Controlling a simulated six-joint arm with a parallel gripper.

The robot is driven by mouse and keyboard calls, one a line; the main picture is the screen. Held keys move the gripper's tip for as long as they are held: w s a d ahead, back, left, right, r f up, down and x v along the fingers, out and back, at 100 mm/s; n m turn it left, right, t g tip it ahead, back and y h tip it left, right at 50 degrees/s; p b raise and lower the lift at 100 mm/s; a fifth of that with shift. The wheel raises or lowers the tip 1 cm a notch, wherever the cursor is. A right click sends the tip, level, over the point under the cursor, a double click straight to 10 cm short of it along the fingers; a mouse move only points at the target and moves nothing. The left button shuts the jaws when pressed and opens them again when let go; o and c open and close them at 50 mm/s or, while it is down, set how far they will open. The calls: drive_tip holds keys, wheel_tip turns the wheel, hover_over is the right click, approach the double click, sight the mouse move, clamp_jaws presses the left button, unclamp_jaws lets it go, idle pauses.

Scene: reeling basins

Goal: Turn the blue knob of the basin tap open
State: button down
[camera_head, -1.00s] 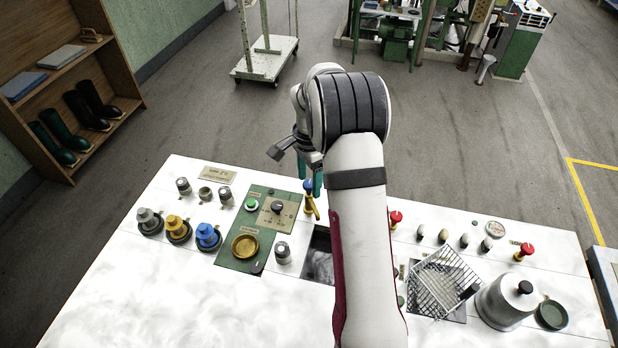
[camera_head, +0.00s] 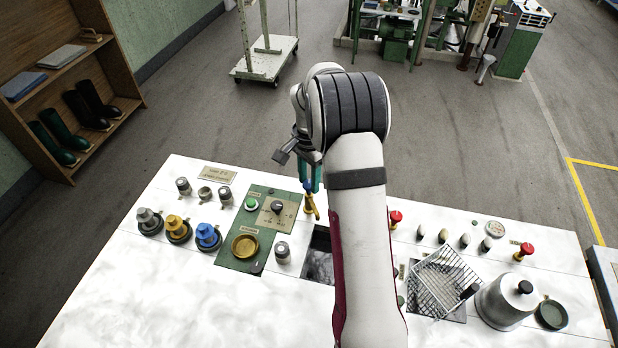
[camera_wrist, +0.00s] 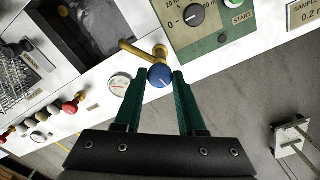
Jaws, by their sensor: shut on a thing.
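The basin tap (camera_head: 312,205) is a brass spout with a blue knob (camera_head: 308,187) on top, at the back edge of the white counter. In the wrist view the blue knob (camera_wrist: 160,77) sits between my green fingertips, with a pale mark on its face and the brass tap (camera_wrist: 140,52) beyond it. My gripper (camera_wrist: 159,78) is shut on the knob, one finger on each side. In the head view my gripper (camera_head: 310,182) reaches down over the knob from above, and its fingers partly hide the knob.
A dark basin (camera_head: 319,262) lies in front of the tap. A green panel (camera_head: 270,222) with a dial is to its left. A gauge (camera_wrist: 119,84) is close by the tap in the wrist view. A red knob (camera_head: 396,217) stands to the right, beyond my forearm.

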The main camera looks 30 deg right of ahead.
drive_tip(key=n, duration=1.1)
drive_tip(key=shift+n, duration=2.2)
drive_tip(key=c, duration=0.5)
unclamp_jaws()
drive_tip(key=shift+r, duration=0.15)
